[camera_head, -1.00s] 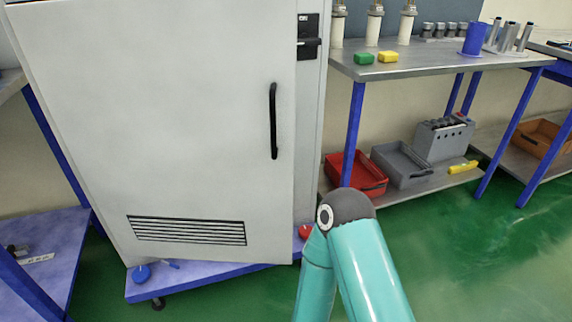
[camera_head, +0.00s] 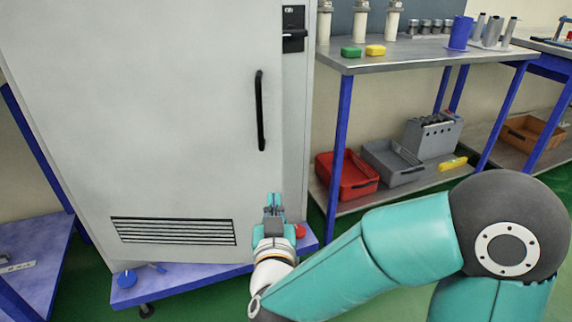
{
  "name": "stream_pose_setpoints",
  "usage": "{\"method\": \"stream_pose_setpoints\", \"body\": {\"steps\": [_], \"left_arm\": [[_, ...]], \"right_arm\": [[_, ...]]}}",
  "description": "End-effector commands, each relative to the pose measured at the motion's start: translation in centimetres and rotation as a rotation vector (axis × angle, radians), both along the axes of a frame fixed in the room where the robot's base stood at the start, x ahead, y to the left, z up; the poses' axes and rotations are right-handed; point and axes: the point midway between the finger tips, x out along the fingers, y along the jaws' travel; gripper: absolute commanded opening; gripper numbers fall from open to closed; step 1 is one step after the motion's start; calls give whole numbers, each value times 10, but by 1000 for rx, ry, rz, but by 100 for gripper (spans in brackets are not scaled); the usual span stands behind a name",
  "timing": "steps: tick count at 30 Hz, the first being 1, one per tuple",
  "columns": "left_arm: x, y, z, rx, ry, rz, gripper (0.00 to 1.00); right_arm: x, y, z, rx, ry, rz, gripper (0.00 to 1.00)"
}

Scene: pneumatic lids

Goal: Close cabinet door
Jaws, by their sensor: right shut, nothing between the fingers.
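The cabinet door (camera_head: 170,120) is a large light grey panel with a black vertical handle (camera_head: 260,110) near its right edge and a dark slotted vent low down. The door stands slightly ajar, with the cabinet's side frame (camera_head: 298,120) showing to its right. My right gripper (camera_head: 273,200) is shut and empty, in front of the lower right part of the door, well below the handle. Whether its tips touch the door I cannot tell. My left gripper is not in view.
The cabinet stands on a blue wheeled base (camera_head: 190,287). To the right is a metal table (camera_head: 420,55) with blue legs, green and yellow blocks and a blue cup on top. A red bin (camera_head: 345,178) and grey bins sit on its lower shelf.

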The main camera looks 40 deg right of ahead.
Motion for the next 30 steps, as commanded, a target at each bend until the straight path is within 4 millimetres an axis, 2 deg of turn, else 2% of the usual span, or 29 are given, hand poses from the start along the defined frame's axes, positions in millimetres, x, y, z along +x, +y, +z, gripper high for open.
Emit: {"method": "stream_pose_setpoints", "body": {"steps": [2,5,11,21,30], "left_arm": [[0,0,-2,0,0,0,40],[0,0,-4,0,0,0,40],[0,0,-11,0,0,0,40],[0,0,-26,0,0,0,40],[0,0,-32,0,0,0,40]], "right_arm": [[-5,-7,10,-11,-25,-34,0],[-1,-14,12,-16,-30,-46,0],[25,-32,11,-15,-30,-48,0],[80,-71,10,-16,-29,-46,0],[104,-88,12,-16,-28,-44,0]]}}
